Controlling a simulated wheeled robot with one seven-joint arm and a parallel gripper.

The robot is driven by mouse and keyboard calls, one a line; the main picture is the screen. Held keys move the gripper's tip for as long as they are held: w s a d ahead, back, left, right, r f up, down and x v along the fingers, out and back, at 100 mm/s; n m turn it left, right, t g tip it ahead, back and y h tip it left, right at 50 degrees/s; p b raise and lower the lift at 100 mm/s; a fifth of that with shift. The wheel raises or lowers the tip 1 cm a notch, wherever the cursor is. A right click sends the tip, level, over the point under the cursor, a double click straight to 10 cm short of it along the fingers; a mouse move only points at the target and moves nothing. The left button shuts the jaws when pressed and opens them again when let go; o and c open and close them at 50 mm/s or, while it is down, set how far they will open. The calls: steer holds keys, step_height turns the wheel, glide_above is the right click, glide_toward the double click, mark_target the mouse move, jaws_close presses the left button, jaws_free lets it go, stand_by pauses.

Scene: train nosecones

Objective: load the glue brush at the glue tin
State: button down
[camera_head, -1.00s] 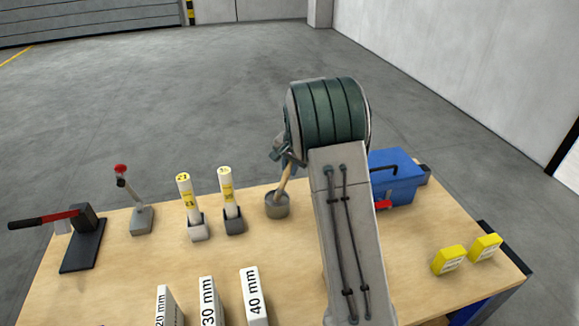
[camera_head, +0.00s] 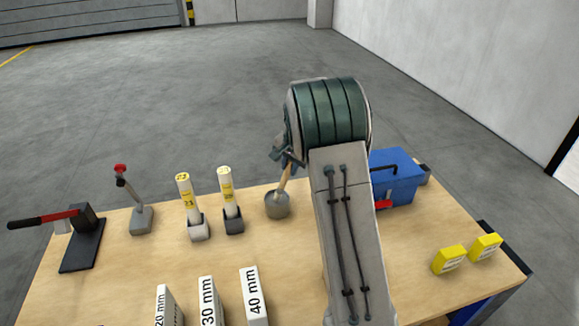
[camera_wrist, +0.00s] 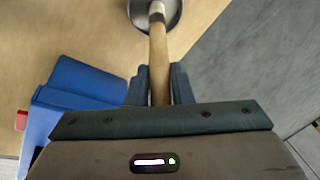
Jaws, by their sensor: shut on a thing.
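The glue brush (camera_head: 285,176) has a wooden handle and stands slightly tilted with its lower end inside the glue tin. The glue tin (camera_head: 277,211) is a small grey round tin on the table, left of my arm. My gripper (camera_head: 288,161) is above the tin, partly hidden behind my arm. In the wrist view my gripper (camera_wrist: 159,86) is shut on the brush handle (camera_wrist: 158,62), and the brush's pale lower part reaches into the tin (camera_wrist: 172,22). The bristles are hidden in the tin.
A blue toolbox (camera_head: 397,180) stands right of the tin. Two white and yellow tubes in holders (camera_head: 233,222) stand to the left, with a red-knobbed lever (camera_head: 141,218) and a red-handled tool (camera_head: 82,245) beyond. Labelled white blocks (camera_head: 253,297) and yellow boxes (camera_head: 449,260) are nearer.

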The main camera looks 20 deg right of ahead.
steer(key=shift+f, duration=0.1)
steer(key=shift+r+p, duration=2.2)
steer(key=shift+r, duration=1.4)
steer(key=shift+f, duration=0.1)
